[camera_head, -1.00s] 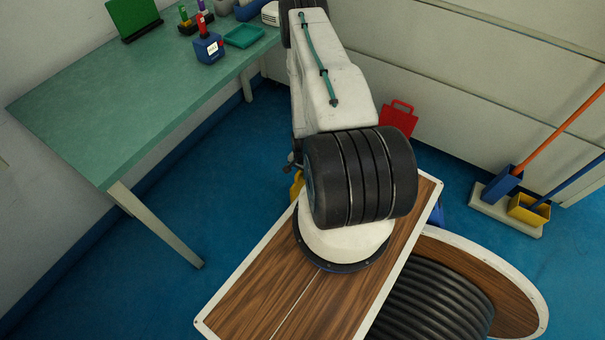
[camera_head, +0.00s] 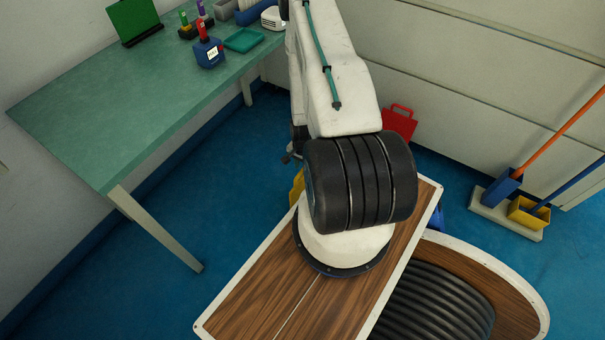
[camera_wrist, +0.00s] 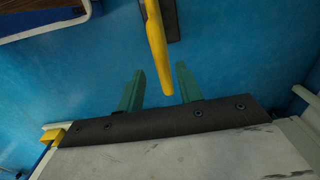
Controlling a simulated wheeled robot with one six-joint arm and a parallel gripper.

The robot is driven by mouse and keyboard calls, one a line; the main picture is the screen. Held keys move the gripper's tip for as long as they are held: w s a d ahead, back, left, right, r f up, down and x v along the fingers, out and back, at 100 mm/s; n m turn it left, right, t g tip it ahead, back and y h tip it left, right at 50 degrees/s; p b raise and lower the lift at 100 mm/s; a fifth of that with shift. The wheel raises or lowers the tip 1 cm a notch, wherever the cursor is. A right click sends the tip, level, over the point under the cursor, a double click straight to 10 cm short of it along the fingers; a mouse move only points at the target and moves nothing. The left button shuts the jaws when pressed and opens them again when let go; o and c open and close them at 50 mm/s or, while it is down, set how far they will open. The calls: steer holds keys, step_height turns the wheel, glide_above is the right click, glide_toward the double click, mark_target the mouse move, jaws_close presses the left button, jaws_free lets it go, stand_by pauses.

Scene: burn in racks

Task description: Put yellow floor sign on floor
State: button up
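A yellow object, likely the floor sign (camera_wrist: 156,45), shows as a narrow upright strip in the wrist view, beside a dark flat piece over the blue floor. Its lower end lies between the two green fingers of my gripper (camera_wrist: 160,68) in the picture, with gaps on both sides. The fingers are apart and not closed on it; I cannot tell its depth relative to them. In the head view only a small yellow part (camera_head: 297,187) shows left of my arm, the rest hidden. My gripper is hidden there.
A green table (camera_head: 130,100) with small items stands at the left. A red object (camera_head: 399,123) is by the back wall. A pale holder (camera_head: 506,215) with long-handled tools stands at the right. Blue floor (camera_head: 180,205) is open between table and my base.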

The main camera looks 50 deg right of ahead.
step_height(320, 180, up, 4)
steer(key=shift+f, duration=0.25)
steer(key=w+a+r+n, duration=0.2)
steer(key=w+r, duration=0.1)
steer(key=r, duration=0.6)
steer(key=w+a+r+n, duration=0.15)
steer(key=w+r, duration=0.25)
steer(key=r, duration=0.5)
steer(key=w+a+r+n, duration=0.2)
steer(key=w+r, duration=0.1)
steer(key=r, duration=0.6)
steer(key=s+a+r+n, duration=0.1)
steer(key=a+r+n, duration=0.1)
steer(key=a+r, duration=0.45)
steer(key=a+r+n, duration=0.2)
steer(key=a+r, duration=0.2)
steer(key=r, duration=0.6)
steer(key=s+a+r+n, duration=0.3)
steer(key=s+a+r, duration=0.4)
steer(key=s, duration=0.4)
steer(key=s+a+r+n+t, duration=0.1)
steer(key=s+a+r+n, duration=0.3)
steer(key=s+a+r, duration=0.3)
steer(key=s+r, duration=0.2)
steer(key=s, duration=0.1)
steer(key=shift+s+a+r, duration=0.15)
steer(key=shift+s+r, duration=0.2)
steer(key=shift+n, duration=0.25)
